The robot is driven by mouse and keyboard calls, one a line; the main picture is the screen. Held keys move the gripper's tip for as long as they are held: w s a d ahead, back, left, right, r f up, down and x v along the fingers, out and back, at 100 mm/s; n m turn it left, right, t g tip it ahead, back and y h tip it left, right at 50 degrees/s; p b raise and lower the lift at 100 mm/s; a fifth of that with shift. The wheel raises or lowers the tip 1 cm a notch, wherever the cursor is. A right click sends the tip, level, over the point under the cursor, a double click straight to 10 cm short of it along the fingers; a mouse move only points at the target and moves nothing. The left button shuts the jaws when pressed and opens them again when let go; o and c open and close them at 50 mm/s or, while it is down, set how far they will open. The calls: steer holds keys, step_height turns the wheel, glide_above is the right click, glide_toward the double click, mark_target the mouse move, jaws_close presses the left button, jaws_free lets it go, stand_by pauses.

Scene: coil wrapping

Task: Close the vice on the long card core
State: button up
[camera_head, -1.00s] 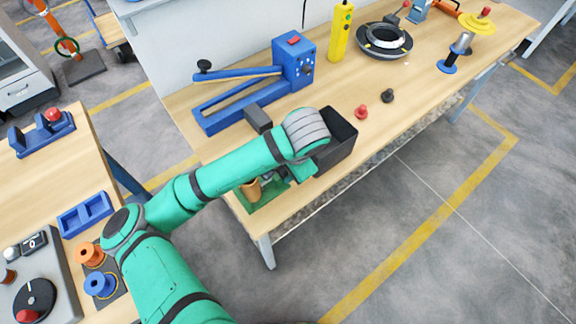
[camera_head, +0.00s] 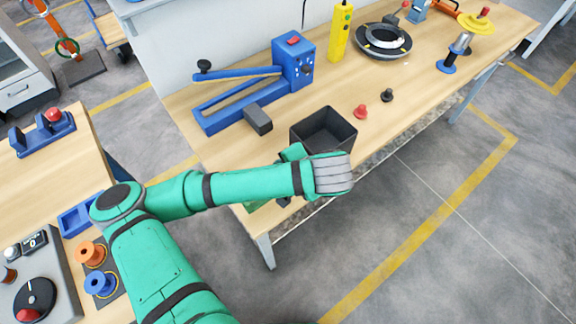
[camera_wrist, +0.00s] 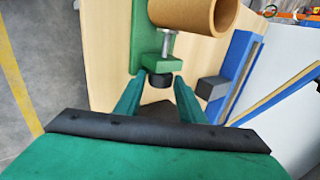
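The green vice (camera_wrist: 145,48) shows at the top of the wrist view, with a metal screw (camera_wrist: 167,46) ending in a black knob (camera_wrist: 160,81). The brown card core (camera_wrist: 192,14) is a tube beside the vice's upper part, cut off by the frame edge. My gripper (camera_wrist: 159,86) is open, its two teal fingers on either side of the knob; I cannot tell whether they touch it. In the head view my arm hides the core and most of the vice; a bit of green (camera_head: 255,205) shows at the bench's near edge.
A dark open bin (camera_head: 324,130) stands close behind my wrist. A blue lever device (camera_head: 240,98) with a grey block (camera_head: 258,120) lies behind. Red (camera_head: 361,112) and black (camera_head: 387,95) knobs sit right of the bin. The bench's front edge is close.

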steer(key=shift+a+f, duration=0.25)
steer(key=shift+a, duration=0.05)
steer(key=c, duration=0.5)
steer(key=shift+w+a+g+h, duration=0.2)
steer(key=shift+w+g+h, duration=0.1)
steer(key=shift+g, duration=0.5)
steer(key=shift+c, duration=0.6)
steer(key=shift+w+r+g+h, duration=0.2)
steer(key=shift+r+g+h, duration=0.15)
steer(key=shift+g+h, duration=0.35)
steer(key=shift+w+a+g+h, duration=0.2)
steer(key=shift+w+g+h, duration=0.1)
steer(key=shift+g+h, duration=0.4)
steer(key=shift+r+g+h, duration=0.1)
steer(key=shift+g+h, duration=0.3)
steer(key=shift+g, duration=0.4)
steer(key=shift+w, duration=0.1)
